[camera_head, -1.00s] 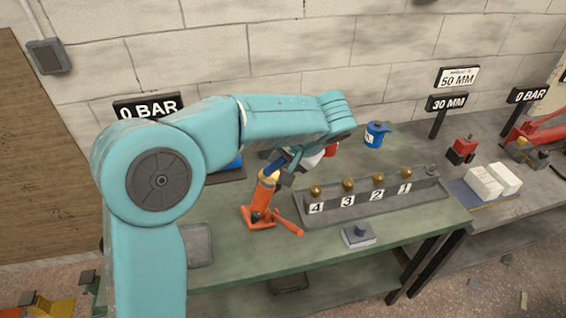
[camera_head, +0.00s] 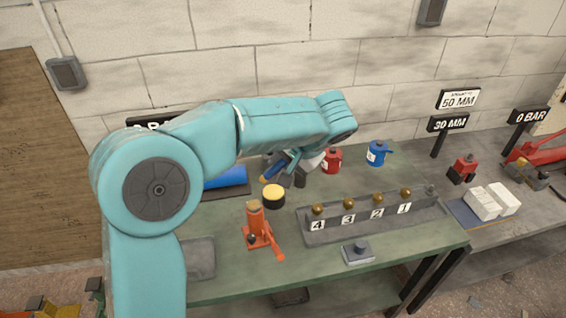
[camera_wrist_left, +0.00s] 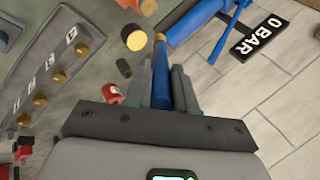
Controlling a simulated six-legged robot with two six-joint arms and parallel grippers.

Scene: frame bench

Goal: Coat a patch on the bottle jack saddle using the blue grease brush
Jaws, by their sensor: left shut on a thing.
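The orange bottle jack (camera_head: 256,232) stands upright on the green bench, its handle out to the lower right. Its saddle (camera_head: 253,204) is on top and shows a tan colour; I cannot tell whether that is grease. My left gripper (camera_head: 288,167) is shut on the blue grease brush (camera_head: 276,168), above and behind the jack. The brush's yellowish tip points down and left, apart from the saddle. The left wrist view shows the brush (camera_wrist_left: 160,75) between the fingers (camera_wrist_left: 161,85). A black tin with a yellow top (camera_head: 273,196) stands behind the jack. My right gripper is out of view.
A rack (camera_head: 370,219) with brass balls and number labels stands right of the jack. Behind it are a red can (camera_head: 332,161) and a blue can (camera_head: 376,152). A grey block (camera_head: 358,252) lies in front. A blue cylinder (camera_head: 226,178) is partly behind my arm.

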